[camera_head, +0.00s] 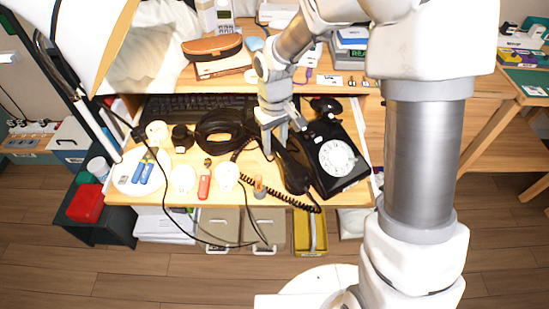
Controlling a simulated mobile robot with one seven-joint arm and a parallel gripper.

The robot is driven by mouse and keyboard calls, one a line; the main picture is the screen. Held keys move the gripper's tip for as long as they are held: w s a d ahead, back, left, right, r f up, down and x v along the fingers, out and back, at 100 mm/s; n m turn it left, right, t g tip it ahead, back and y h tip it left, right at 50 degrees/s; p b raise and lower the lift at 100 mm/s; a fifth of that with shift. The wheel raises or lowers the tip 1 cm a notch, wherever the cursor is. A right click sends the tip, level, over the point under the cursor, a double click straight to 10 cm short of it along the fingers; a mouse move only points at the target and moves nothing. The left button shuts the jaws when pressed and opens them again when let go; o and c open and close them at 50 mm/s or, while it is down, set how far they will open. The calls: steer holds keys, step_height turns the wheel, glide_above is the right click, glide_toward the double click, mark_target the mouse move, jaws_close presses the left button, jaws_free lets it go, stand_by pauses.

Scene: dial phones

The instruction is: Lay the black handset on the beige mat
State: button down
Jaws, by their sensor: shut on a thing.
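The black handset (294,172) is at the left side of the black dial phone (351,178), which has a white dial and sits at the right of the pull-out desk shelf. My gripper (277,148) comes down from above and is shut on the handset near its upper end. My arm hides part of the handset, and I cannot tell whether its lower end touches the shelf. A coiled black cord (268,191) runs in front of the handset. I cannot make out a beige mat against the pale wood.
A black cable coil (218,130) and a keyboard (165,107) lie left of my gripper. White round pieces (183,179), a red item (204,187) and a white plate (124,181) crowd the shelf's left front. A lamp (75,35) stands at left.

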steer(key=shift+f+b, duration=0.75)
steer(key=shift+f, duration=1.5)
steer(key=shift+f, duration=0.2)
steer(key=c, duration=0.5)
jaws_free()
steer(key=shift+r, duration=0.1)
